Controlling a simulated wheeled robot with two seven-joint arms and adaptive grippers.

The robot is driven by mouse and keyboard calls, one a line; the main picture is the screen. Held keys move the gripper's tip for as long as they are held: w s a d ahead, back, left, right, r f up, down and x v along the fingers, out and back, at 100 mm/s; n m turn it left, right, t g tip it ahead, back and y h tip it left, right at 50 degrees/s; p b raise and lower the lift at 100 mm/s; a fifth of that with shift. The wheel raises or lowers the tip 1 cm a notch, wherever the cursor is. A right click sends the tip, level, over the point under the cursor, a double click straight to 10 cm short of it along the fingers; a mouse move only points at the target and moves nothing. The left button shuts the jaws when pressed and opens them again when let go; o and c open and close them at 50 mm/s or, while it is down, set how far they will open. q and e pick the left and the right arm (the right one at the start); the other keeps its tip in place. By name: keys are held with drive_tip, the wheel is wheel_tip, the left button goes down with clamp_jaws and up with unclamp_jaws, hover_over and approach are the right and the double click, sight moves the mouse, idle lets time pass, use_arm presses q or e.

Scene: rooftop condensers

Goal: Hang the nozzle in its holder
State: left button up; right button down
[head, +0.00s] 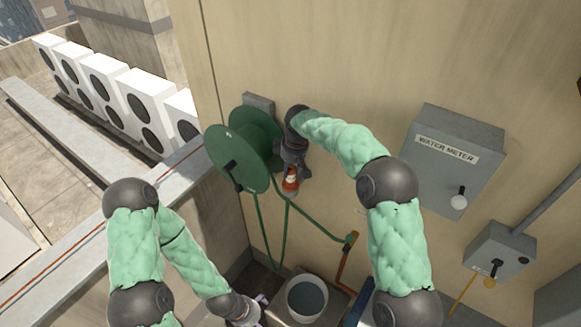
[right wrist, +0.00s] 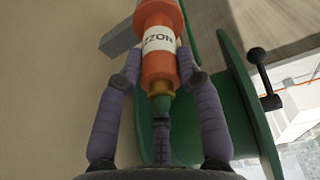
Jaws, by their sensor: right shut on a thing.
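The nozzle (head: 291,181) is orange with a white label and is in my right gripper (head: 291,165), close to the wall just right of the hose reel. In the right wrist view the nozzle (right wrist: 159,64) lies between the two fingers of the right gripper (right wrist: 160,52), with a brass collar and green hose end towards the palm. I cannot make out a holder for certain; the arm and gripper cover part of the wall there. My left gripper (head: 250,312) is low at the bottom edge, beside the bucket, and its fingers are too small to read.
The green hose reel (head: 233,150) is on the wall, with hose hanging to a tap (head: 351,238). A grey water meter box (head: 452,165) and a smaller switch box (head: 497,255) are to the right. A bucket (head: 308,297) stands below. White condensers (head: 105,85) line the left.

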drive_tip(key=c, duration=0.7)
unclamp_jaws()
drive_tip(key=shift+c, duration=0.2)
wheel_tip(320, 180, up, 12)
drive_tip(key=s+d, duration=0.1)
drive_tip(key=s, duration=0.1)
drive_tip(key=shift+d, duration=0.15)
drive_tip(key=shift+f, duration=0.15)
